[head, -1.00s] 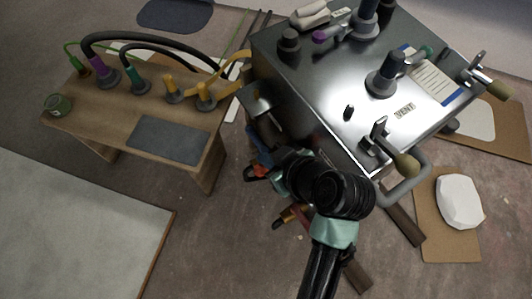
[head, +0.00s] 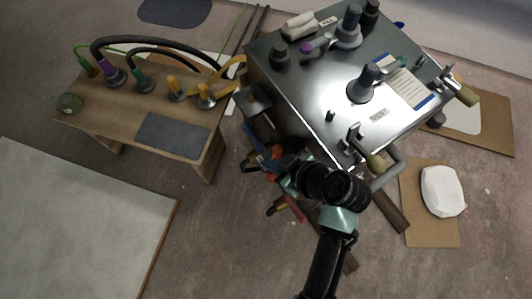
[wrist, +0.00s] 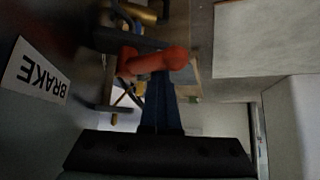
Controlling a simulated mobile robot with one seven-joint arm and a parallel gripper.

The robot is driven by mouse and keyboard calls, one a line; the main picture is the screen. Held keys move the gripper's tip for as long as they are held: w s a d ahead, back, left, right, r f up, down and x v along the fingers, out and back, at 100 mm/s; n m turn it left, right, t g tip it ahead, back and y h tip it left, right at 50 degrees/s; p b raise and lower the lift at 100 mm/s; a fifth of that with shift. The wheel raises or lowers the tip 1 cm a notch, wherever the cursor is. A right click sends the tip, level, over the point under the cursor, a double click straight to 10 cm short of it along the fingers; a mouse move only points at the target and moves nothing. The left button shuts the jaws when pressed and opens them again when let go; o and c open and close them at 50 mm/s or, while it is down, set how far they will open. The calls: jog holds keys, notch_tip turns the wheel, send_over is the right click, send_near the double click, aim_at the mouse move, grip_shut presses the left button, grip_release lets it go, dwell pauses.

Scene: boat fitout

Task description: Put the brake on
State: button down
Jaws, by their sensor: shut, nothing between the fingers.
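The brake handle, a red-orange lever with a rounded end (wrist: 155,62), shows in the wrist view just beyond my gripper (wrist: 162,95). A white BRAKE label (wrist: 38,72) is on the dark panel to its left. My gripper's fingers are together and empty, pointing at the handle; whether they touch it I cannot tell. In the head view my gripper (head: 264,161) is low beside the near left side of the metal cabinet (head: 300,95). There the handle is hard to tell apart from the red and blue parts around the gripper.
A wooden bench (head: 190,110) with hoses and fittings stands left of the cabinet. Levers and posts rise from the cabinet top, and a grey rail (head: 392,172) juts from its near right corner. A pale board (head: 75,215) lies at lower left. Brown floor lies between.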

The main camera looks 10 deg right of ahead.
jog(key=shift+s+d+p, duration=0.2)
jog(key=shift+d+p, duration=0.2)
jog(key=shift+p, duration=0.1)
jog(key=shift+d+p, duration=0.2)
jog(key=shift+p, duration=0.1)
dwell(0.4)
